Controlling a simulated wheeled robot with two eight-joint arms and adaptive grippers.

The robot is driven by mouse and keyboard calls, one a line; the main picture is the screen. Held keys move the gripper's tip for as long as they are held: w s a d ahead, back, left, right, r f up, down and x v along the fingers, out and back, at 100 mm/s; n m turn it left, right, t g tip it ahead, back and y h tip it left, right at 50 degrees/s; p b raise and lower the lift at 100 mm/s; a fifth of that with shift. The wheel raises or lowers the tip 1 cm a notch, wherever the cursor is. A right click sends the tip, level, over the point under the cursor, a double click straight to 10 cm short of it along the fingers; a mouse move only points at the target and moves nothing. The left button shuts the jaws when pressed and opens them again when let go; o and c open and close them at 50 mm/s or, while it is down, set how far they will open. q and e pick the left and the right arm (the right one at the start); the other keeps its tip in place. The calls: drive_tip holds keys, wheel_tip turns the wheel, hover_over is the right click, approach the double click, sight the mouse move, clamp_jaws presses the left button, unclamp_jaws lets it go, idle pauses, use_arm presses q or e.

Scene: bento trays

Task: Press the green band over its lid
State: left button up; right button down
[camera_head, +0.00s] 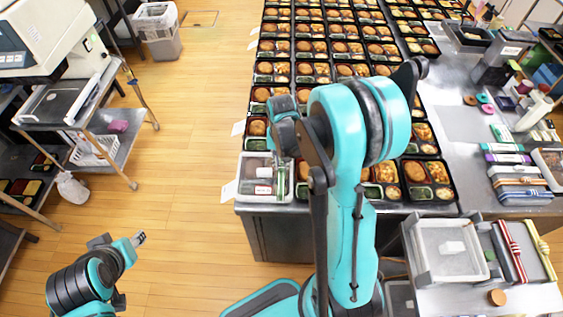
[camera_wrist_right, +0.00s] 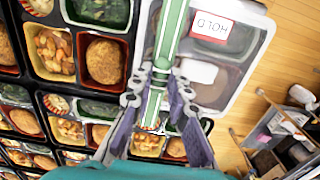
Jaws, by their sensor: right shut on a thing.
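The green band (camera_wrist_right: 172,32), a green strip with a white stripe, runs lengthwise along the edge of a clear lid (camera_wrist_right: 225,62) in the right wrist view. My right gripper (camera_wrist_right: 160,82) is shut on the band, with its fingers on either side of it. The lidded tray also shows in the head view (camera_head: 255,188), at the near left corner of the table. There my arm hides part of the band and gripper. The lid has a red-and-white label (camera_wrist_right: 211,29). Whether the band touches the lid all along is unclear. My left gripper (camera_head: 138,239) is low at the left, away from the table.
Open bento trays (camera_wrist_right: 88,60) full of food stand close beside the lidded one.

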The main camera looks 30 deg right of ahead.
drive_tip(key=shift+f, duration=0.2)
drive_tip(key=shift+f+b, duration=1.35)
drive_tip(key=shift+b, duration=0.05)
drive_tip(key=shift+f, duration=0.1)
drive_tip(key=c, duration=1.4)
unclamp_jaws()
drive_tip(key=shift+o, duration=0.6)
drive_tip(key=o, duration=0.4)
drive_tip(key=shift+o, duration=0.2)
